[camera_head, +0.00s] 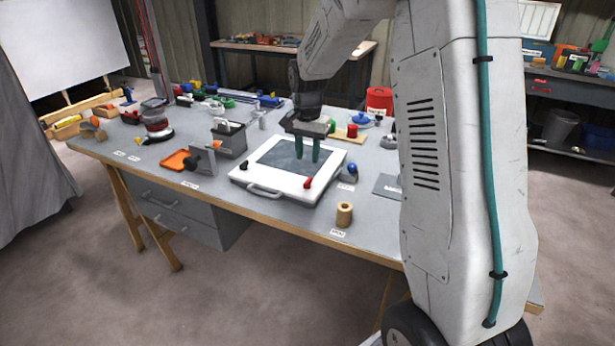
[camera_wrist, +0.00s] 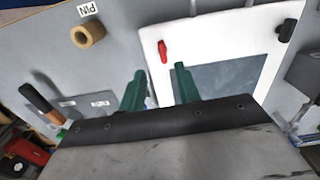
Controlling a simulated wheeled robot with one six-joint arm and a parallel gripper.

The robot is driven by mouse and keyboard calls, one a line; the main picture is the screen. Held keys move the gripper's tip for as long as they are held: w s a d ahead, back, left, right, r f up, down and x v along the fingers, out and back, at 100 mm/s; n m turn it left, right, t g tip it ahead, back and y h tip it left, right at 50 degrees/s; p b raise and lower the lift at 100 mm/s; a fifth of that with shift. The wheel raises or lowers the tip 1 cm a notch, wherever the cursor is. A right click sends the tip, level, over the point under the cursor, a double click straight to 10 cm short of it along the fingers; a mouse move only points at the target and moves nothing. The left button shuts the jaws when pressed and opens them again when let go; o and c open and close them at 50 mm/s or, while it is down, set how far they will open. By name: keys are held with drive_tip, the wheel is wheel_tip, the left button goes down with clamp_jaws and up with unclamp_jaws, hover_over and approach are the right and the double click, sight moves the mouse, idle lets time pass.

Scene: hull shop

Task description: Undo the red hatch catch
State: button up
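The hatch (camera_head: 272,188) is a white square frame with a dark grey pane, lying on the grey bench, with a handle on its front edge. The red catch (camera_head: 308,183) is at its front right corner; it also shows in the wrist view (camera_wrist: 163,51). A black catch (camera_head: 244,165) is at the front left corner, and it also shows in the wrist view (camera_wrist: 287,29). My gripper (camera_head: 308,160) points down above the right part of the hatch. Its two green fingers are apart with nothing between them in the wrist view (camera_wrist: 158,82). The gripper hides part of the hatch's far edge.
A tan ring (camera_head: 344,214) stands by a label right of the hatch. An orange tray (camera_head: 178,160), a grey bin (camera_head: 230,140) and a sander (camera_head: 156,128) are to the left. A blue-lidded item (camera_head: 361,119) is behind. The bench front edge is mostly clear.

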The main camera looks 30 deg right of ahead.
sight(308, 180)
drive_tip(key=shift+w+d+f, duration=0.2)
drive_tip(key=shift+f, duration=0.3)
drive_tip(key=shift+w+d+f, duration=0.15)
drive_tip(key=shift+w+f, duration=0.05)
drive_tip(key=shift+f, duration=0.25)
wheel_tip(308, 180, down, 7)
drive_tip(key=shift+f, duration=0.1)
clamp_jaws()
